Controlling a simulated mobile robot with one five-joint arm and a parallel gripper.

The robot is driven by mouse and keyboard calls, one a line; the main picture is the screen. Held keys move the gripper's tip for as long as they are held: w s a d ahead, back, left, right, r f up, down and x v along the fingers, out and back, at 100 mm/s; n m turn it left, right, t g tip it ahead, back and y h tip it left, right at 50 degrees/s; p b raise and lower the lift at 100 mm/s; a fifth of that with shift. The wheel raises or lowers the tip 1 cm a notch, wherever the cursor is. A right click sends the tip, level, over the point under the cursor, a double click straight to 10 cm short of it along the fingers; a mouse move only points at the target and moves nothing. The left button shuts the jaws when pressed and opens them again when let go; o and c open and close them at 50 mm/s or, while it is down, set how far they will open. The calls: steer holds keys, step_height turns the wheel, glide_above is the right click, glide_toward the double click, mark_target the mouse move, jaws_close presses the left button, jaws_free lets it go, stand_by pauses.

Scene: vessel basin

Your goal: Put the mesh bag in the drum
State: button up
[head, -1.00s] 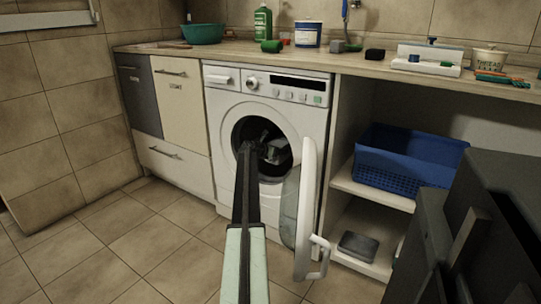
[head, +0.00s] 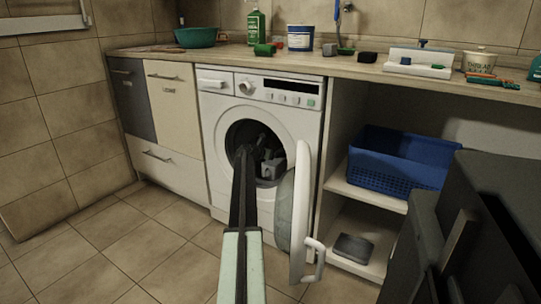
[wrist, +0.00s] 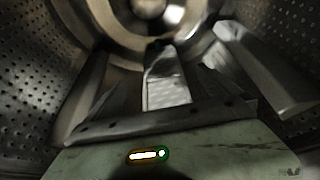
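The drum (head: 235,136) is the dark round opening of the white washing machine (head: 214,165), and its door (head: 293,222) stands open to the right. My arm reaches through the opening, so my gripper is inside the drum. In the wrist view my gripper (wrist: 152,78) has its two fingers spread apart, with perforated drum walls (wrist: 38,70) around them. A pale dotted patch (wrist: 168,93) shows between the fingers; I cannot tell whether it is the mesh bag or drum metal. In the head view a light grey shape (head: 271,168) sits low in the opening, also unclear. I cannot identify the mesh bag for sure.
A drum paddle (wrist: 265,75) juts in at the right of the wrist view. A blue basket (head: 385,178) stands on the shelf right of the machine, with a dark flat box (head: 353,247) below. Dark bulky shapes fill the lower right. The tiled floor at left is clear.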

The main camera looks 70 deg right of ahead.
steer(key=p+v, duration=0.3)
steer(key=v, duration=0.4)
steer(key=shift+a, duration=0.35)
steer(key=shift+w+r, duration=0.1)
steer(key=shift+r, duration=0.05)
stand_by(0.3)
